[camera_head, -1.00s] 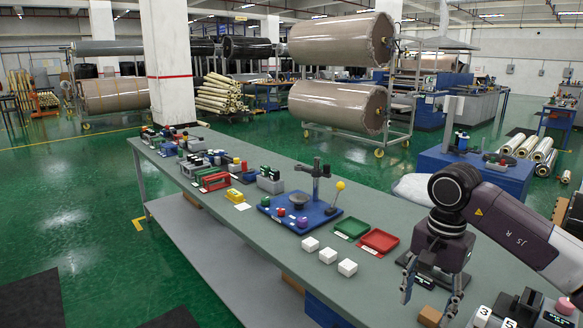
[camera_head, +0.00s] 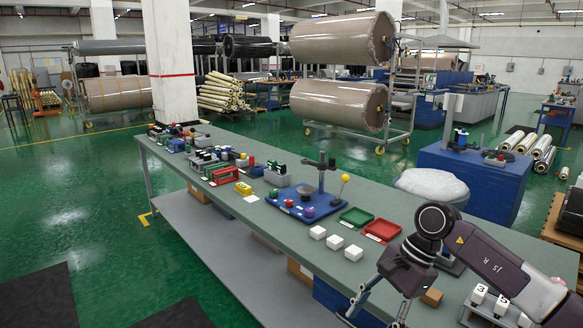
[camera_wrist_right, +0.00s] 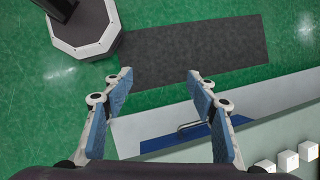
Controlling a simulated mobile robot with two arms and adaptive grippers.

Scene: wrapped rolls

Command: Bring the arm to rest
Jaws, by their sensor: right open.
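My right arm comes in from the right in the head view. Its right gripper (camera_head: 372,316) hangs fingers down by the front edge of the long grey-green table (camera_head: 250,210). The gripper is open and empty. In the right wrist view its two blue-padded fingers (camera_wrist_right: 158,80) are spread apart, with floor, a dark mat and the table's lower shelf behind them. The table top (camera_wrist_right: 275,145) is at the lower right there. My left gripper is not in view.
White blocks (camera_head: 335,242) stand near the front edge, left of my right arm. Red (camera_head: 381,230) and green (camera_head: 356,216) trays and a blue base (camera_head: 302,207) with a yellow-knobbed lever lie behind. Numbered white blocks (camera_head: 479,294) are at right. Dark mats (camera_head: 40,298) lie on open floor.

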